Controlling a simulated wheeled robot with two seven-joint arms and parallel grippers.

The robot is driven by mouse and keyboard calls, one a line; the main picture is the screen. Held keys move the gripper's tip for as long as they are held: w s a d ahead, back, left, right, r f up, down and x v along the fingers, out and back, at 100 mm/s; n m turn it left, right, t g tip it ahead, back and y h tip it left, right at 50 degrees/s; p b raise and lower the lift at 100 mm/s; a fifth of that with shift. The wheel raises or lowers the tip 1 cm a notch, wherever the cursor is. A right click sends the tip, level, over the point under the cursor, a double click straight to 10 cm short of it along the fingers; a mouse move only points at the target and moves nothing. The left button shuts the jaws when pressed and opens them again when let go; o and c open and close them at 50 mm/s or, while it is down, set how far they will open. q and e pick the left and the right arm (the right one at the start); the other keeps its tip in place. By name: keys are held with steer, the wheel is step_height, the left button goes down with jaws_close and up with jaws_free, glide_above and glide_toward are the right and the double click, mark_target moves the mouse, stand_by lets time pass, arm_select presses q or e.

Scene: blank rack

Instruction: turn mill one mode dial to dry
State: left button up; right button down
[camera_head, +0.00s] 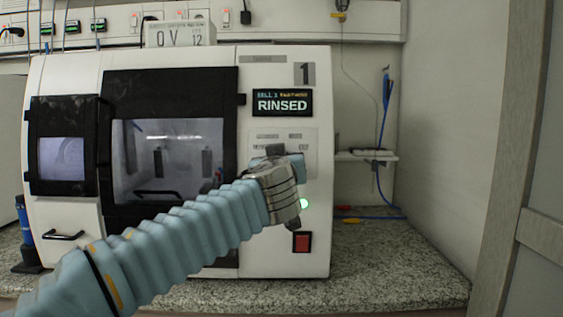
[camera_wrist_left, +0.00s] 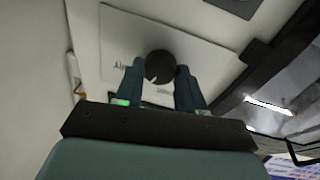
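Mill one (camera_head: 287,210) is the white machine with the number 1 plate, and its display (camera_head: 282,102) reads RINSED. Its mode dial (camera_wrist_left: 160,64) is a round black knob on a light label panel, with a small white mark near its lower edge in the wrist view. In the head view my left gripper hides the dial. My left gripper (camera_head: 280,157) is at the panel. In the wrist view its two fingers stand apart on either side of the dial, tips close to it; firm contact cannot be made out. My right gripper is not in view.
A green light (camera_head: 304,204) and a red switch (camera_head: 302,242) sit below the gripper on the mill front. Dark-framed windows (camera_head: 170,90) are to the left. The granite counter (camera_head: 395,265) is mostly clear at right, with cables near the wall.

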arm_select(q)
steer(key=shift+c, duration=1)
steer(key=shift+m, duration=0.3)
steer(key=shift+r+m+g+h, duration=0.1)
steer(key=shift+m+g+h, duration=0.2)
steer(key=shift+m, duration=1.7)
steer(key=shift+r+m+g+h, duration=0.15)
steer(key=shift+m+h, duration=0.25)
steer(key=shift+m, duration=1.6)
steer(key=shift+f, duration=0.15)
steer(key=o, duration=1)
steer(key=shift+o, duration=0.2)
